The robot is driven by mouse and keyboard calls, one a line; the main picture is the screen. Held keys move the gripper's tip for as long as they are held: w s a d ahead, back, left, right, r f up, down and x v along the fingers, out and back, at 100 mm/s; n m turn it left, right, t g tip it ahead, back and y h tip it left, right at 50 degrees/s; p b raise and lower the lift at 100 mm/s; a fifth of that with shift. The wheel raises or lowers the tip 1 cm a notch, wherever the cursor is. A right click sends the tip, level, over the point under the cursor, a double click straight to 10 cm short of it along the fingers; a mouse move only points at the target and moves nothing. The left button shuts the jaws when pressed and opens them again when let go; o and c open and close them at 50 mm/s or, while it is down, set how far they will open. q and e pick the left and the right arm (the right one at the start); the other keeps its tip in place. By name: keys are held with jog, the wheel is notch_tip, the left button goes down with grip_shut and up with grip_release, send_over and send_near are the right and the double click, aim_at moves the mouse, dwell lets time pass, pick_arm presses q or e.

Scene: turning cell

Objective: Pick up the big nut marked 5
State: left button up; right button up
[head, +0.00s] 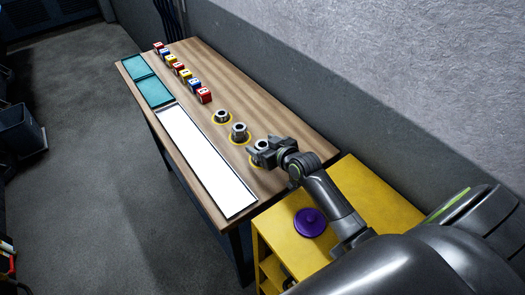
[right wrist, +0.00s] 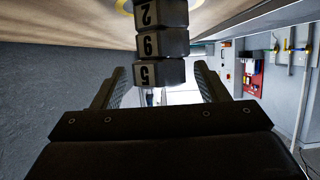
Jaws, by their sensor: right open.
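The big nut marked 5 (right wrist: 160,73) is a dark block with a white label in the right wrist view. It is the end piece of a stack, farthest from the table. A nut marked 9 or 6 (right wrist: 162,43) and one marked 2 (right wrist: 160,13) sit between it and the table. My right gripper (right wrist: 159,70) is open, with a finger on each side of the nut marked 5 and gaps visible. In the head view my right gripper (head: 267,152) is at the nearest stack (head: 262,145), partly hiding it. My left gripper is not in view.
Two more nut stacks stand on yellow rings, a middle one (head: 239,131) and a farther one (head: 221,116). Several lettered blocks (head: 204,95) line the table (head: 265,107). A white panel (head: 205,160) and teal trays (head: 155,91) lie left. A purple lid (head: 310,222) sits on a yellow cabinet (head: 375,195).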

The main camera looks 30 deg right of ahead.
jog(key=shift+w, duration=0.15)
jog(key=shift+c, duration=0.5)
jog(key=c, duration=1.1)
